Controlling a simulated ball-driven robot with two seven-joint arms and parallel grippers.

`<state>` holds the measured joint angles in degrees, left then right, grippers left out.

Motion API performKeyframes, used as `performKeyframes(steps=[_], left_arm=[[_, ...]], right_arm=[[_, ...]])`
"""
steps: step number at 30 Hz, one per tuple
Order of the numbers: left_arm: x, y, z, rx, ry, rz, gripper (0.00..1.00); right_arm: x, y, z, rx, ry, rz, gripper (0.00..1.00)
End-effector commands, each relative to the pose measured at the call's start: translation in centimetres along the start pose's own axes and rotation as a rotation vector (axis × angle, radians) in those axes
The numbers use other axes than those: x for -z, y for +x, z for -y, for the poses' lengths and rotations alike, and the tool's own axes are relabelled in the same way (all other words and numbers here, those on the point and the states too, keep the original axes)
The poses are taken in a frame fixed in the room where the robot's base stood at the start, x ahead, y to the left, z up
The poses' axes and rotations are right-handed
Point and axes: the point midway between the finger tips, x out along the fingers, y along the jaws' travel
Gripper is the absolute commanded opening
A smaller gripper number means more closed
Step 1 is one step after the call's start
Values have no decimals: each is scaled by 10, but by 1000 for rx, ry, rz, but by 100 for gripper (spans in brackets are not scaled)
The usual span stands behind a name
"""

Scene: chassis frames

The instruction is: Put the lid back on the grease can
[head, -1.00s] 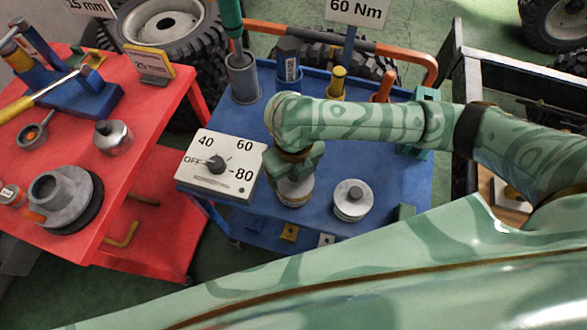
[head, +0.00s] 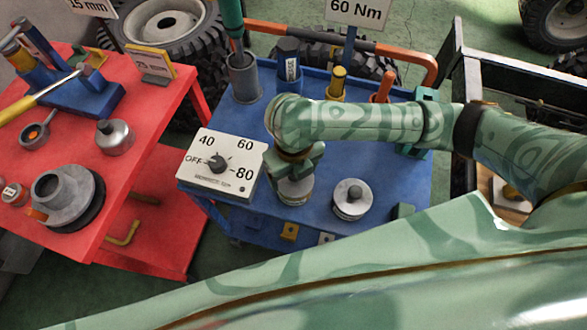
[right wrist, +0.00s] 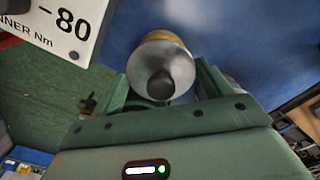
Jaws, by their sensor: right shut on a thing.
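My right gripper (head: 294,174) points down over the blue cart. In the right wrist view its fingers (right wrist: 163,82) stand on either side of a round grey metal lid with a dark knob (right wrist: 160,84), and it is shut on this lid (right wrist: 147,62). A tan band, seemingly the grease can (right wrist: 166,36), shows just past the lid's far edge. In the head view a grey round body (head: 295,193) shows under the gripper, partly hidden by the fingers. I cannot tell whether the lid is fully seated. My left gripper is not in view.
A white dial box (head: 218,183) is close on the left. Upright tools and a 60 Nm sign (head: 357,12) are behind. The red table (head: 75,140) is further left.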

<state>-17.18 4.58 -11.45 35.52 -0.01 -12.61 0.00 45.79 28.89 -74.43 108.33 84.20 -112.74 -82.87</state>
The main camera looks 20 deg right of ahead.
Motion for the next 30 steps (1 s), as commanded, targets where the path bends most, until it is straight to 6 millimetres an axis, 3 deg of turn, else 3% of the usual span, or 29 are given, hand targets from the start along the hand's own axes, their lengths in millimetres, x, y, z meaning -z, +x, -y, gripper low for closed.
performKeyframes(steps=[27, 28, 30], left_arm=[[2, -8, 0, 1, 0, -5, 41], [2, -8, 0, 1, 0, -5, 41], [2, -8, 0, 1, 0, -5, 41]], right_arm=[[0, 0, 0, 0, 0, 0, 55], [0, 0, 0, 0, 0, 0, 83], [0, 0, 0, 0, 0, 0, 100]])
